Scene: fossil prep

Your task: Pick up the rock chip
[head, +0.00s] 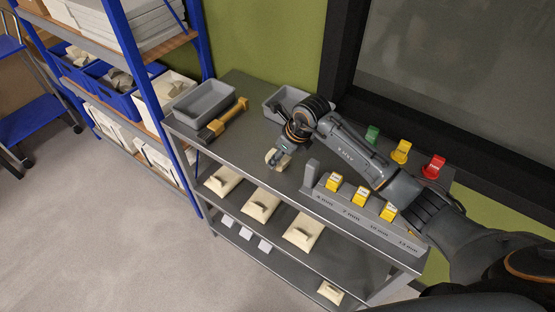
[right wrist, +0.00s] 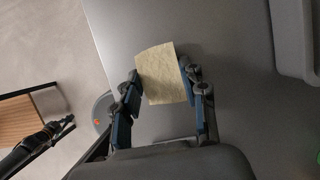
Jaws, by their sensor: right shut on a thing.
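The rock chip (right wrist: 163,74) is a pale, tan, roughly square piece. In the right wrist view it sits between the two fingers of my right gripper (right wrist: 160,88), which is shut on it. In the head view the chip (head: 273,157) shows at the tip of the right gripper (head: 280,159), over the grey top of the cart (head: 235,155). I cannot tell whether the chip touches the top. A dark arm end that looks like my left gripper (right wrist: 66,125) shows small at the left of the right wrist view; its fingers are too small to read.
A grey bin (head: 203,102) and a wooden-handled tool (head: 228,118) lie to the left. Another grey tray (head: 285,103) stands behind my gripper. A labelled rack (head: 370,222) with yellow blocks is to the right. Green (head: 372,134), yellow (head: 401,152) and red (head: 433,166) pieces stand behind.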

